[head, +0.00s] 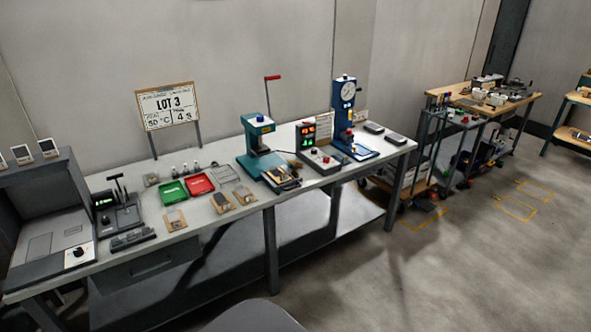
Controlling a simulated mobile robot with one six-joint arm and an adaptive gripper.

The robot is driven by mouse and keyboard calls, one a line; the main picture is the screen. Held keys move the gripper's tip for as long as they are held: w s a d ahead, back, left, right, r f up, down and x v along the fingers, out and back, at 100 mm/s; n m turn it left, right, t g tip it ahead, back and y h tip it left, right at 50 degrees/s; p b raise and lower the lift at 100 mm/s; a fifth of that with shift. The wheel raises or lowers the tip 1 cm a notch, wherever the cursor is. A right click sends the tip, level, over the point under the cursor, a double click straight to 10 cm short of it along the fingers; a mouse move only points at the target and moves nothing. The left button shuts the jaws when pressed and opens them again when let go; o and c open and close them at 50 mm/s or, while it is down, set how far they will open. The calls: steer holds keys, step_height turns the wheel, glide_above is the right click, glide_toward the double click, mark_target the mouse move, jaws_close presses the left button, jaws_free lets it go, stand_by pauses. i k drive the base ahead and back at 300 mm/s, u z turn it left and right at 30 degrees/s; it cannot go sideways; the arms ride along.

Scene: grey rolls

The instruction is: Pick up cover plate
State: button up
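I cannot tell for sure which item is the cover plate. Small flat pieces lie on tan boards along the workbench's front edge: a left board (175,219), a middle board (222,203) and a right board (244,196). Two dark flat pieces, one (374,128) behind the other (396,137), lie at the bench's right end. All are small in the head view, so their details do not show. My gripper is not in view.
The long workbench (120,258) carries a green tray (173,192), a red tray (200,184), a teal press (259,140), a control box (318,157) and a blue gauge press (347,110). A "LOT 3" sign (168,106) stands behind.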

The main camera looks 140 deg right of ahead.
mark_target(294, 164)
steer(key=z, duration=0.75)
steer(key=i, duration=0.15)
steer(key=z, duration=3.55)
steer(key=i, duration=0.2)
steer(key=u, duration=0.05)
